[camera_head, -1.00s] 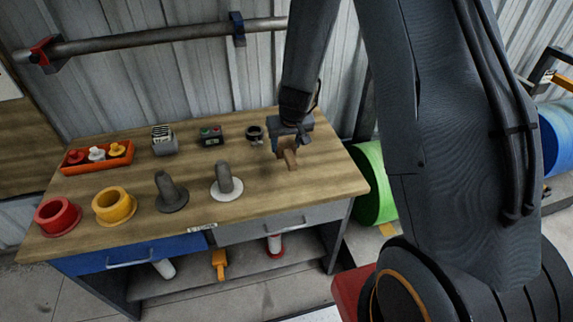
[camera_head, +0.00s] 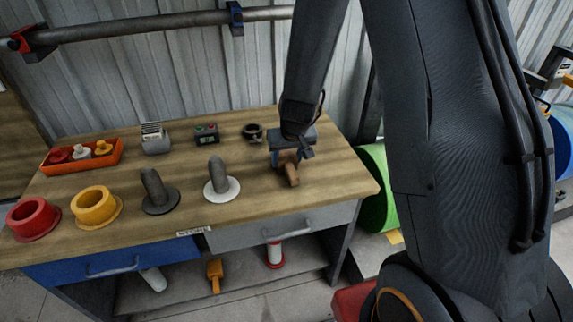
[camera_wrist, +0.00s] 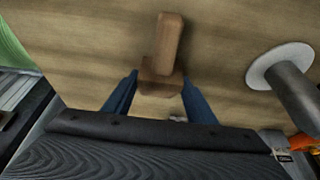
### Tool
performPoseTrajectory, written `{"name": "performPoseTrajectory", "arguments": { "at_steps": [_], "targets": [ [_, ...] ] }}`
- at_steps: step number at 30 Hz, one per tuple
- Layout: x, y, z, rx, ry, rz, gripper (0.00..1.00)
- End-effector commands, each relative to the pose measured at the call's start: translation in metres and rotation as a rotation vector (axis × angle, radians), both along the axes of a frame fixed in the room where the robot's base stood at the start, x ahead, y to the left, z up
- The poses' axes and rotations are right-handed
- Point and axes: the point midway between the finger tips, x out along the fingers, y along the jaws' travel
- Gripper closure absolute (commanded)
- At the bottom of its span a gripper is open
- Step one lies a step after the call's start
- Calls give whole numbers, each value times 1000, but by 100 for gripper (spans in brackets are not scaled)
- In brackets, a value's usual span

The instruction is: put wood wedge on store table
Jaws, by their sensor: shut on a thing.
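The wood wedge (camera_head: 291,172) is a small brown wooden block at the right part of the store table (camera_head: 335,180), which has a wooden top and a "STORE" label on its front edge. My gripper (camera_head: 286,155) is over the table, shut on the wedge. In the wrist view, the wedge (camera_wrist: 164,50) shows between and beyond the blue fingers of my gripper (camera_wrist: 160,90). The wedge is low over the tabletop; I cannot tell whether it touches it.
A grey peg on a white disc (camera_head: 220,185) stands just left of my gripper, with a dark peg (camera_head: 157,195) further left. Yellow (camera_head: 95,207) and red (camera_head: 33,218) rings sit at the left front. An orange tray (camera_head: 108,159) and small devices line the back. The right front tabletop is clear.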

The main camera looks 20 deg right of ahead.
Motion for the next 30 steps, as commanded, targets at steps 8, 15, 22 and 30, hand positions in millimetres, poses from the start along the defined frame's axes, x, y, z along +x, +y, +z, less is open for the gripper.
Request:
{"name": "performPoseTrajectory", "arguments": {
  "at_steps": [8, 15, 22, 30],
  "targets": [
    [0, 0, -5, 0, -2, 1, 78],
    [1, 0, -9, 0, -2, 1, 78],
    [0, 0, -8, 0, -1, 1, 30],
    [0, 0, -7, 0, 0, 0, 30]
  ]
}}
